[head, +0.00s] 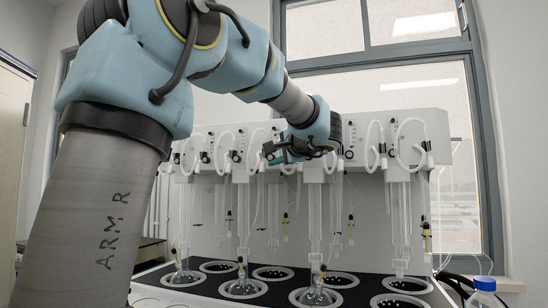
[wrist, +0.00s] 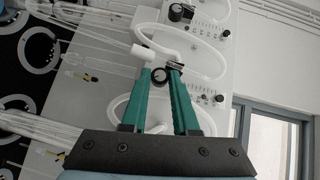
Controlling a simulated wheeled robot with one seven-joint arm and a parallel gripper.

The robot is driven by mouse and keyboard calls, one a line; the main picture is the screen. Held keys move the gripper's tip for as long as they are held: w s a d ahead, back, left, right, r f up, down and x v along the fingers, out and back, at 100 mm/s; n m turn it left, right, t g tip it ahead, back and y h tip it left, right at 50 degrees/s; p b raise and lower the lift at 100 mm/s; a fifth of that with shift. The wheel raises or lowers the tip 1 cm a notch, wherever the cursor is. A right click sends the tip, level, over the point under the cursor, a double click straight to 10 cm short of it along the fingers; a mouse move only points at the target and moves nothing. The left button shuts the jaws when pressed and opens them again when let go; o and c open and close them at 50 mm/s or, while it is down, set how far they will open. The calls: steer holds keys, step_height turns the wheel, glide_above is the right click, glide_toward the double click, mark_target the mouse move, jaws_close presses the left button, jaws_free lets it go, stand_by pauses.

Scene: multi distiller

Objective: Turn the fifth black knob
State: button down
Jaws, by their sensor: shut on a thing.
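My gripper (wrist: 161,72) has green fingers closed around a small black knob (wrist: 160,76) on the white panel in the wrist view. In the head view my gripper (head: 278,152) is against the panel's upper front, near its middle, and hides the knob it holds. Other black knobs show along the panel: one on the left (head: 205,157), another (head: 236,156), and two on the right, one (head: 382,148) and one near the end (head: 426,146). A black knob (wrist: 176,13) also shows farther up in the wrist view.
The white distiller panel (head: 345,210) carries looped white tubes and hanging glass tubes close to my gripper. Below, flasks sit in ringed openings in a black top (head: 220,284). A blue-capped bottle (head: 485,286) stands at the lower right. A window is behind.

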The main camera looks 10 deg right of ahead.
steer(key=shift+n+g+h, duration=0.3)
steer(key=shift+n+g, duration=0.2)
steer(key=c, duration=0.7)
jaws_free()
steer(key=b+v, duration=0.3)
steer(key=v, duration=0.7)
steer(key=shift+s+d+r, duration=0.15)
steer(key=shift+s, duration=0.25)
